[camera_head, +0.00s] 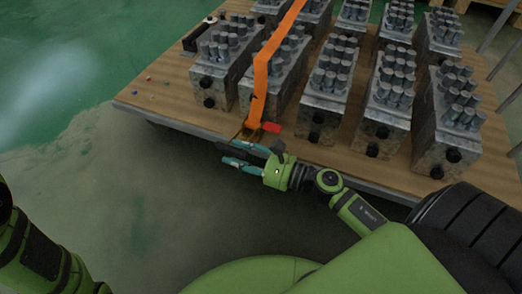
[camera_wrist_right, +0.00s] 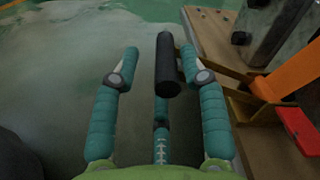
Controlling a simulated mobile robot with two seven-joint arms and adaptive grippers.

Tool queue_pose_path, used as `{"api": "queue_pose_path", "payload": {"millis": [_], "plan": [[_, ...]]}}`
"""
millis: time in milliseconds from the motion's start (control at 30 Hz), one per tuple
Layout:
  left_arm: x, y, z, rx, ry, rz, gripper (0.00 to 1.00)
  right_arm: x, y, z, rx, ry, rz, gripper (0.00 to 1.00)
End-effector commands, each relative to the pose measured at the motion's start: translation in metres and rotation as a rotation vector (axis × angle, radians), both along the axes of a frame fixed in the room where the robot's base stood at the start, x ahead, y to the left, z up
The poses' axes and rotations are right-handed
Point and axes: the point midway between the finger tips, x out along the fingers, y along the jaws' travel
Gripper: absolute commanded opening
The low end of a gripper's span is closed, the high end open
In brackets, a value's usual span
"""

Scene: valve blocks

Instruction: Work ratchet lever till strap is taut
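The orange strap (camera_head: 262,75) runs over the blocks and down to the brass-coloured ratchet (camera_head: 247,133) at the table's near edge. In the right wrist view the ratchet (camera_wrist_right: 246,103) is at the right, beside the strap (camera_wrist_right: 287,76) and a red tab (camera_wrist_right: 299,128). Its lever ends in a black cylindrical handle (camera_wrist_right: 168,65). My right gripper (camera_head: 231,154) is just off the table edge, by the ratchet. In the wrist view its teal fingers (camera_wrist_right: 160,62) are spread on either side of the handle, with gaps visible. My left gripper is out of view.
Rows of metal valve blocks (camera_head: 316,114) with grey cylinders stand on the wooden table (camera_head: 160,88). A dark bar-shaped object (camera_head: 197,37) lies at the back left. Small coloured bits lie near the left corner. The green-grey floor in front of the table is clear.

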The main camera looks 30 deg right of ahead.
Motion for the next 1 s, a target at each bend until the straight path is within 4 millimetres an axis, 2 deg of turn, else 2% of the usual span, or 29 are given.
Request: {"api": "queue_pose_path", "payload": {"millis": [33, 200, 400, 1000], "plan": [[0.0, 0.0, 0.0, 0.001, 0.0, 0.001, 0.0, -0.011, -0.008, -0.003, -0.001, 0.008, -0.003, 0.43], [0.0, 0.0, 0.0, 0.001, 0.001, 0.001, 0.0, -0.04, -0.029, -0.002, 0.001, 0.007, 0.0, 0.43], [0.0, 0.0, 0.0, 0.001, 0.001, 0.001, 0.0, -0.06, -0.046, -0.001, 0.001, 0.004, 0.002, 0.43], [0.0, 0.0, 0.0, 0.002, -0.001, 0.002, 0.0, -0.066, -0.05, 0.0, 0.001, 0.0, 0.003, 0.43]]}}
